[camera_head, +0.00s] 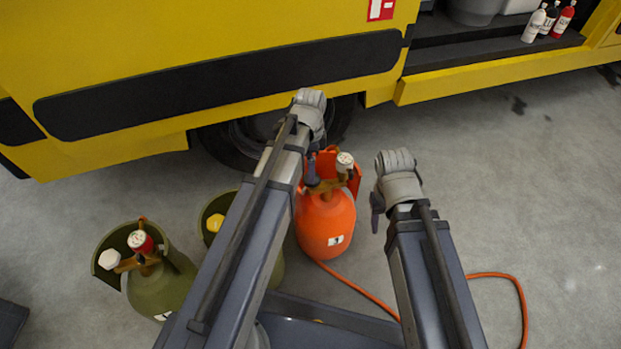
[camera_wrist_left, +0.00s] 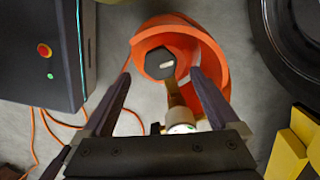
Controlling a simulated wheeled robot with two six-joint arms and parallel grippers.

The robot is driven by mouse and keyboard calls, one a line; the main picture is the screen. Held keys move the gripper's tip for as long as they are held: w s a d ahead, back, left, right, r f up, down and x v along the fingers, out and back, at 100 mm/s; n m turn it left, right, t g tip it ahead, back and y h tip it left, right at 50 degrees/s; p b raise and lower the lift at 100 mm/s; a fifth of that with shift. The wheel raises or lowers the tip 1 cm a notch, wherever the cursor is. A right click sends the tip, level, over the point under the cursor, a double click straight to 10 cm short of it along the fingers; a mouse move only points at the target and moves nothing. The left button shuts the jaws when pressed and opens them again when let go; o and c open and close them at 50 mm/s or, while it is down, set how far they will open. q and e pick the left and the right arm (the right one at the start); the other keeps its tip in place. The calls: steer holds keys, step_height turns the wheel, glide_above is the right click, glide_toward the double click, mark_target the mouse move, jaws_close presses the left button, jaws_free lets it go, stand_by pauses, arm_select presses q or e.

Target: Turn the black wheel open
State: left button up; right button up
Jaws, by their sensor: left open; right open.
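The black wheel (camera_wrist_left: 160,63) is a dark faceted knob with a small pale mark, on the valve of an orange cylinder (camera_head: 326,228). The cylinder stands upright on the floor, with an orange collar (camera_wrist_left: 215,62) partly around the valve. My left gripper (camera_wrist_left: 160,76) is open over the wheel, one finger to each side, with gaps showing; I cannot tell the height between them. In the head view the left gripper (camera_head: 313,170) hides most of the wheel. A white-faced gauge (camera_head: 345,161) sits beside it. My right gripper (camera_head: 377,212) is open and empty, right of the cylinder.
Two green cylinders stand to the left, one with a white wheel (camera_head: 109,259) and a red-and-white gauge (camera_head: 140,241), one with a yellow wheel (camera_head: 215,222). An orange hose (camera_head: 350,287) lies on the floor. A yellow van (camera_head: 180,50) stands behind.

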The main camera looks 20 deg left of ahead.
arm_select(q)
step_height(320, 180, down, 5)
steer(key=b, duration=0.4)
steer(key=shift+f, duration=0.1)
steer(key=shift+c, duration=0.3)
steer(key=c, duration=1.3)
